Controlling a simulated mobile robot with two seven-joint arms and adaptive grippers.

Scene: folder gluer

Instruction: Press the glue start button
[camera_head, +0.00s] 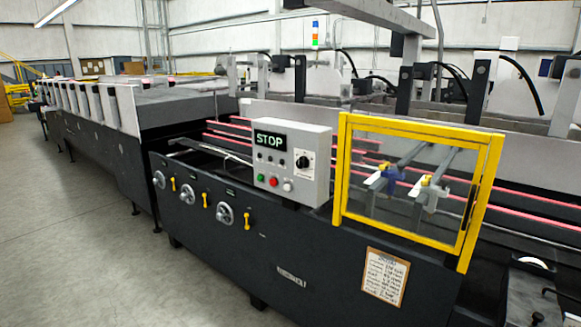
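A light grey control box (318,180) is mounted on the near side of the machine, in the middle of the view. Its dark display (269,141) reads STOP in green letters. Below the display is a row of small dark buttons. Lower down are a green button (262,179), a red button (273,182) and a larger whitish button (288,186). A black rotary knob (303,162) is on the right of the panel. The button labels are too small to read, so I cannot tell which is the glue start button. Neither of my grippers shows.
A yellow-framed clear guard (400,222) stands right of the box. Handwheels (225,213) and yellow levers (248,220) stick out from the dark machine side. A paper notice (385,277) hangs low on it. The concrete floor (85,235) at the left is clear.

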